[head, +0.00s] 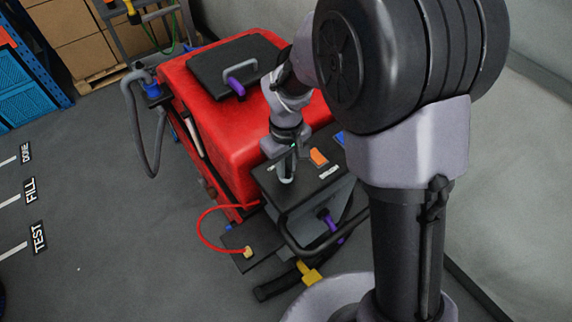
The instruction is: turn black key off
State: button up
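The red scrubber (222,130) stands in the middle of the head view. Its dark control panel (318,190) is at its near end, with an orange patch (318,157) and a blue patch on top. My gripper (286,176) points down at the left part of this panel. Its tip is at or just above the panel surface; I cannot tell whether it touches. The fingers are too small to tell whether they are open or shut. I cannot make out the black key; it may be hidden by my gripper or blend into the dark panel.
Grey floor (100,210) is open on the left.

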jog(key=shift+o, duration=0.9)
notch_tip(320, 180, up, 17)
jog(key=p, duration=0.4)
jog(key=shift+r, duration=0.2)
jog(key=shift+f, duration=0.1)
jog(key=s+d+f+m+t+y+b, duration=0.1)
jog(key=s+d+f+m+t+b, duration=0.2)
jog(key=s+b, duration=0.5)
jog(key=s+d+f+m+t+y+b, duration=0.1)
jog(key=s+d+f+m+t+b, duration=0.1)
jog(key=s+d+f+m+b, duration=0.3)
jog(key=s+f+m+b, duration=0.3)
jog(key=s+f+b, duration=0.1)
jog(key=b, duration=0.3)
jog(key=shift+s+d+f+t, duration=0.2)
jog(key=shift+f+t, duration=0.2)
jog(key=shift+f, duration=0.3)
